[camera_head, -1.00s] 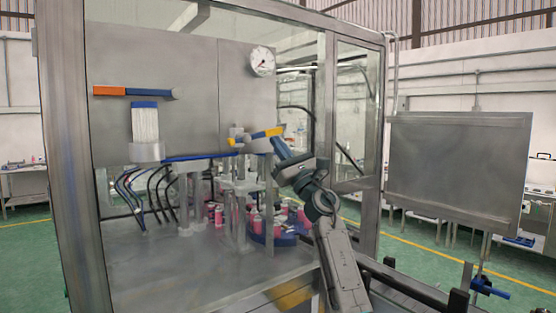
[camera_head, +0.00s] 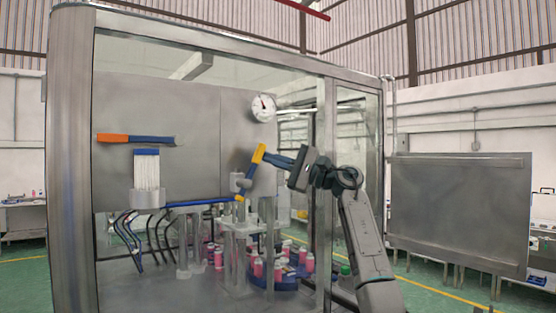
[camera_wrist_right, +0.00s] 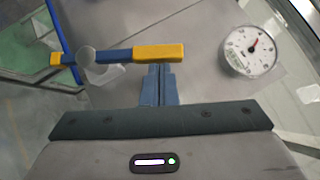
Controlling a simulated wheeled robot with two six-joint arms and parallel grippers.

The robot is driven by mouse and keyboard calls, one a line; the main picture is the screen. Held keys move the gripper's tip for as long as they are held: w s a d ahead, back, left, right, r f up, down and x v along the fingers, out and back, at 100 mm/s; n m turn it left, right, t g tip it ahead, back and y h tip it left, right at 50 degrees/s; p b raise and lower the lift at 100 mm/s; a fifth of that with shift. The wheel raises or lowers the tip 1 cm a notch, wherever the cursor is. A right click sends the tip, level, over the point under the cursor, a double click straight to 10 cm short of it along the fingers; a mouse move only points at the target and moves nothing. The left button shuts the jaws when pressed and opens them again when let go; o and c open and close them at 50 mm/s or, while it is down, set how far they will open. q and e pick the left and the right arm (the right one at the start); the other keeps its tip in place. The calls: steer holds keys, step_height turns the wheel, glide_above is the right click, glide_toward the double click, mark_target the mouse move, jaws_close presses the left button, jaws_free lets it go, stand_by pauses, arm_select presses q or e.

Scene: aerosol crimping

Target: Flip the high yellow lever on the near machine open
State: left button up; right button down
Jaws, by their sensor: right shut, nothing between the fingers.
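The high lever (camera_head: 248,181) has a blue bar with yellow ends. In the head view it stands steeply tilted on its pivot, its larger yellow end (camera_head: 259,153) up and right and a small yellow end low. My right gripper (camera_head: 270,158) is shut and empty, its blue fingers pointing left at the lever's yellow end. In the wrist view the shut fingertips (camera_wrist_right: 160,68) are right at the lever's edge, by the yellow grip (camera_wrist_right: 158,52); I cannot tell whether they touch. My left gripper is not in view.
A round gauge (camera_head: 263,107) is on the cabinet above the lever. An orange and blue handle (camera_head: 135,139) is at left. Pink cans (camera_head: 279,270) stand on a blue turntable (camera_head: 275,285) below. Steel frame posts (camera_head: 326,200) surround the machine. A grey panel (camera_head: 460,212) is at right.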

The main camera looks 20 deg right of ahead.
mark_target(262, 149)
steer(key=shift+s+a+r+n+g+h+p, duration=0.25)
steer(key=shift+a+r+n+g+p, duration=0.1)
steer(key=shift+a+r+n+p, duration=0.3)
steer(key=shift+s+a+r+n+g+h+p, duration=0.3)
steer(key=shift+a+r+n, duration=0.2)
steer(key=shift+a, duration=0.35)
steer(key=shift+a+r, duration=0.1)
steer(key=shift+a, duration=0.05)
